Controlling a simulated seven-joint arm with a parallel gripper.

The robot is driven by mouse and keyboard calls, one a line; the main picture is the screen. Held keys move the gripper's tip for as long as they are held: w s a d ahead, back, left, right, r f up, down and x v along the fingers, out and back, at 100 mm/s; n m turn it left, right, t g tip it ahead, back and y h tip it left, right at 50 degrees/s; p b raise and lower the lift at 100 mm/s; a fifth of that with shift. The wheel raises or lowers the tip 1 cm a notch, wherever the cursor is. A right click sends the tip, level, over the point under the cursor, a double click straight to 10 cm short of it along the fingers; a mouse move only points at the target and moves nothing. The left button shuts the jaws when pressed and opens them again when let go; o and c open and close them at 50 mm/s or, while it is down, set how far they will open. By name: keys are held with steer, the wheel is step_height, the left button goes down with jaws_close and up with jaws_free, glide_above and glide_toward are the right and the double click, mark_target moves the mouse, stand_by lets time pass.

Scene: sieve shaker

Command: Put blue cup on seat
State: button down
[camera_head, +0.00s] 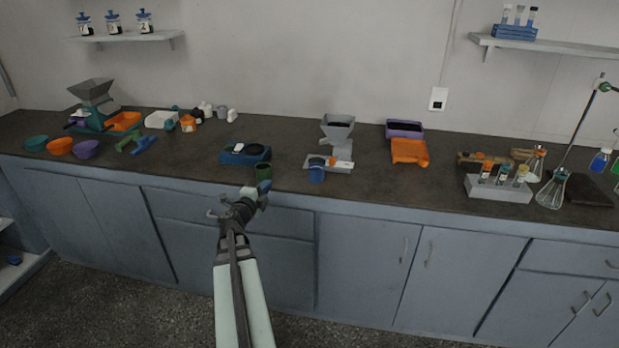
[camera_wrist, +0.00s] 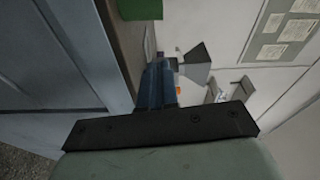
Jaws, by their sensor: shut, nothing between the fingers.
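The blue cup (camera_head: 317,171) stands upright near the counter's front edge, in front of the grey funnel device (camera_head: 338,131) and its pale base (camera_head: 322,160). Which part is the seat is not clear.
An orange tray (camera_head: 409,151) and purple bin (camera_head: 404,130) stand to the right. A tube rack (camera_head: 498,187) and flasks are at far right. Bare counter lies between the cup and the rack.

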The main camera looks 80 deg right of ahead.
mark_target(312, 171)
steer(key=s+a+m+g+y, duration=0.3)
steer(key=s+m+g, duration=0.3)
steer(key=s+g, duration=0.2)
steer(key=x, duration=0.3)
steer(key=w+x, duration=0.1)
steer(key=x, duration=0.3)
steer(key=d+x, duration=0.1)
steer(key=x, duration=0.3)
steer(key=shift+w+d, duration=0.1)
steer(key=shift+d, duration=0.05)
steer(key=shift+w+d+t, duration=0.1)
steer(key=shift+d+t, duration=0.2)
steer(key=shift+d, duration=0.5)
steer(key=shift+w+d, duration=0.15)
steer(key=shift+d, duration=0.65)
steer(key=shift+w+d, duration=0.1)
steer(key=shift+d, duration=0.7)
steer(key=shift+a, duration=0.2)
